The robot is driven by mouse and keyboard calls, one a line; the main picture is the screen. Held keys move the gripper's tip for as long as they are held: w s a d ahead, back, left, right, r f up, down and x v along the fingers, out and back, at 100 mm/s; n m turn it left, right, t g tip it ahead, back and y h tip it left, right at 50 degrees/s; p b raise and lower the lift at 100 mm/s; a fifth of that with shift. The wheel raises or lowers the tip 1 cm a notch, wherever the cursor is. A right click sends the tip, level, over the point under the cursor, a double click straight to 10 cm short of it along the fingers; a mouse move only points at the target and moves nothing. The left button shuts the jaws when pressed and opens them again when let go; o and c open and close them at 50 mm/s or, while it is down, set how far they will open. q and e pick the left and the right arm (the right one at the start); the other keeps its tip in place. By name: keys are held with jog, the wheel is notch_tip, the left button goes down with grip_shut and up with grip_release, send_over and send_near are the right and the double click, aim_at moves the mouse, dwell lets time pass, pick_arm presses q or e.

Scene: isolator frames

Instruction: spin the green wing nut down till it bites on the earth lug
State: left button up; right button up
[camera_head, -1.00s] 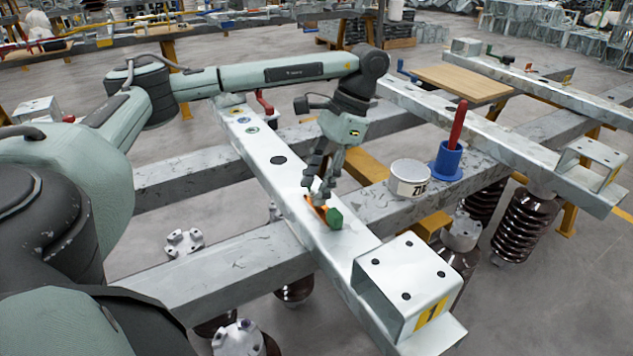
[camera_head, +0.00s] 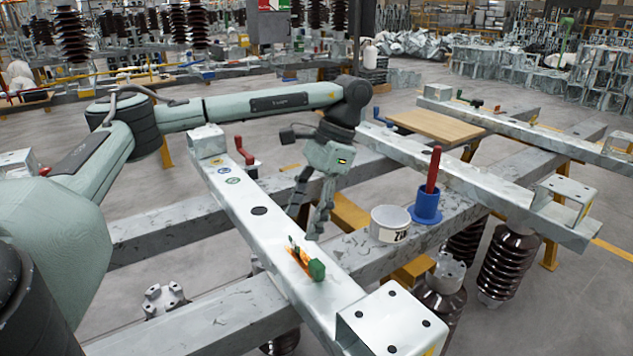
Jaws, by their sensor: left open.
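My left gripper (camera_head: 308,220) is open and empty, with its fingers pointing down above the near galvanised beam (camera_head: 237,200). The copper-orange earth lug (camera_head: 301,259) lies on the beam's top face, just below and nearer than the fingertips. I cannot tell whether the small green piece touches the lug. My right gripper is not in view.
A white tin (camera_head: 390,224) and a blue holder (camera_head: 426,206) with a red-handled tool (camera_head: 433,170) stand on the cross beam to the right. A raised box bracket (camera_head: 391,320) stands at the beam's near end. A red crank handle (camera_head: 247,158) stands near its far end.

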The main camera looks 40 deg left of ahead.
pick_arm(q)
jog(key=v, duration=0.8)
jog(key=shift+r, duration=0.1)
jog(key=shift+c, duration=0.5)
